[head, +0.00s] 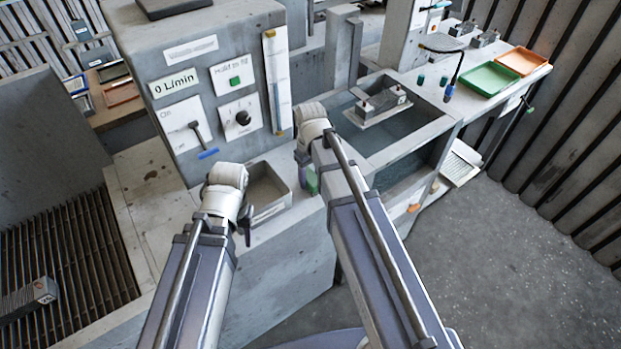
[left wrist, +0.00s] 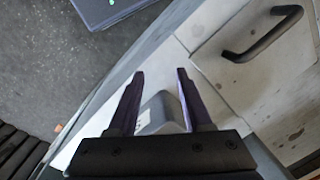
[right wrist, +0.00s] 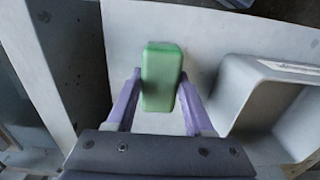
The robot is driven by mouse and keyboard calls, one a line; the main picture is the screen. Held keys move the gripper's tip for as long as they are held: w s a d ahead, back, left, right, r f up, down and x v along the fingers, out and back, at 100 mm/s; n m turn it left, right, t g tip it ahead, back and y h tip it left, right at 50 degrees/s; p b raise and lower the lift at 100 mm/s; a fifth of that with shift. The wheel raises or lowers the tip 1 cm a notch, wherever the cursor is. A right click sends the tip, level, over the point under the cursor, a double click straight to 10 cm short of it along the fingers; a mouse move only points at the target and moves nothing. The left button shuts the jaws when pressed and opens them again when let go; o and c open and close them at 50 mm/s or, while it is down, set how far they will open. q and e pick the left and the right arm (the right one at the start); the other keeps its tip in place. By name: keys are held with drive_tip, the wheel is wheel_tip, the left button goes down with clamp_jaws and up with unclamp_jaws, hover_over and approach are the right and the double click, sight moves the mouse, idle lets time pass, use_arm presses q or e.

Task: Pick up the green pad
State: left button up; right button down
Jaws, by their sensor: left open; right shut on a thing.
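The green pad (right wrist: 160,78) is a rounded green block between the fingers of my right gripper (right wrist: 160,85) in the right wrist view. The right gripper is shut on it, with a finger along each side. In the head view the pad (head: 311,182) shows only partly, below my right wrist and beside a grey bin. Whether it touches the pale surface below I cannot tell. My left gripper (left wrist: 160,75) is open, with both fingers apart over the pale counter edge. In the head view it is mostly hidden by its own wrist.
The grey bin (head: 288,198) stands between my wrists, close to the pad. A water tank (head: 437,127) with a metal block on a plate lies to the right. Green (head: 487,80) and orange (head: 522,61) trays stand farther right. A control panel (head: 215,105) rises behind.

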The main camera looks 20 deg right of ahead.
sight(311, 176)
wheel_tip(311, 176, up, 10)
drive_tip(key=p, duration=0.9)
drive_tip(key=shift+p, duration=0.4)
